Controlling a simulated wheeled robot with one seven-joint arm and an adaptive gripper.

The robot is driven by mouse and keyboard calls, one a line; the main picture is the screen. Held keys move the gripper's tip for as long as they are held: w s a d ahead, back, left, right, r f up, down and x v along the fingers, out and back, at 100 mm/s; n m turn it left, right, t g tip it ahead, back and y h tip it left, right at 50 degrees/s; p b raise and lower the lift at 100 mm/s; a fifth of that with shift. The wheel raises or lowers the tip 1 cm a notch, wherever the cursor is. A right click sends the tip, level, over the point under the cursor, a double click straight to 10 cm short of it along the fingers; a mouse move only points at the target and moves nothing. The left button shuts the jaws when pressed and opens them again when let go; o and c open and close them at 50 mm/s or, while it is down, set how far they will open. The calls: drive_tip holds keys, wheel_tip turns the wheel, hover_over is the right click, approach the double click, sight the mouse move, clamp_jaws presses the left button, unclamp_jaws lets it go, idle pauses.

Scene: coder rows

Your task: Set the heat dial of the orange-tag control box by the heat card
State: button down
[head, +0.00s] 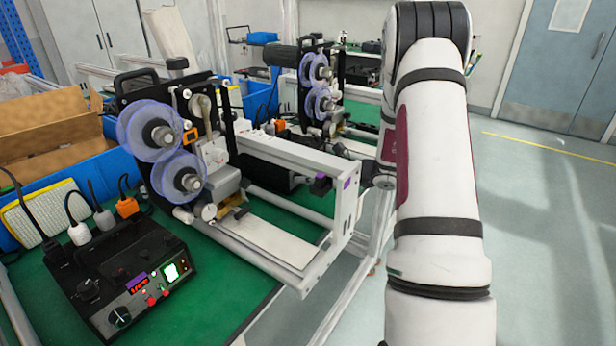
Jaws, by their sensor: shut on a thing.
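A black control box (130,275) stands on the green bench at the lower left. Its front has a black dial (120,316), a purple-marked red display, red buttons and a lit green switch. I see no orange tag on it. The orange-tag control box cannot be made out; the area right of the far machine is partly behind my arm. My gripper is not visible.
The near coder machine (178,215) with blue-edged reels has a purple tag on its end frame. A similar machine (318,90) stands behind it. Orange, grey and white plugs (127,207) and a cardboard box (45,130) are at left. Floor is open at right.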

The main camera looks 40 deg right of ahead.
drive_tip(key=shift+d+m+y+p, duration=0.2)
drive_tip(key=shift+m+y+p, duration=0.5)
drive_tip(key=shift+m, duration=0.5)
drive_tip(key=m+y, duration=0.2)
drive_tip(key=shift+d+f+m, duration=0.1)
drive_tip(key=shift+m, duration=0.2)
drive_tip(key=m+y, duration=0.1)
drive_tip(key=m, duration=0.2)
drive_tip(key=shift+w+f+y, duration=0.1)
drive_tip(key=shift+f+y, duration=0.05)
drive_tip(key=shift+y, duration=0.25)
drive_tip(key=shift+d+m+t+y+b, duration=0.1)
drive_tip(key=shift+m+t+y+b, duration=0.25)
drive_tip(key=shift+m, duration=1.15)
drive_tip(key=c, duration=1.3)
unclamp_jaws()
drive_tip(key=shift+y, duration=0.25)
drive_tip(key=shift+c, duration=0.2)
